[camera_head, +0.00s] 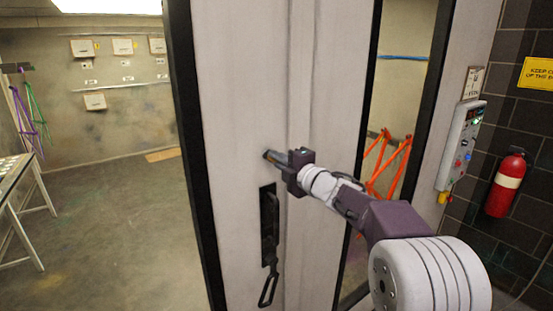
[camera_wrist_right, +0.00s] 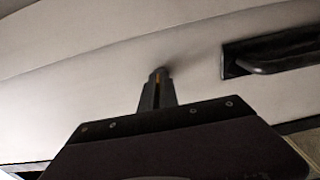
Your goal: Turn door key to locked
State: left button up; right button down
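The pale door (camera_head: 238,100) stands in the middle of the head view, with a black handle plate (camera_head: 268,225) on it. My right gripper (camera_head: 272,156) reaches the door face just above this plate. In the right wrist view its fingers (camera_wrist_right: 158,88) are close together, with their tips at the door surface. The handle recess (camera_wrist_right: 275,52) is to the right there. My left gripper is not in view.
A dark loop (camera_head: 268,290) hangs below the handle. A control box (camera_head: 461,145) and a red fire extinguisher (camera_head: 505,184) are on the right wall. Orange frames (camera_head: 385,165) show through the door's window. Open floor (camera_head: 120,220) lies left of the door, beside a table (camera_head: 20,190).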

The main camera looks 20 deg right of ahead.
jog(key=shift+r, duration=0.15)
jog(key=c, duration=1.6)
grip_release()
jog(key=shift+s+d+f+b, duration=0.2)
jog(key=shift+s+f+b, duration=0.05)
jog(key=shift+b, duration=0.05)
jog(key=b+v, duration=0.3)
jog(key=v, duration=0.5)
jog(key=shift+s+r, duration=0.2)
jog(key=shift+w, duration=0.1)
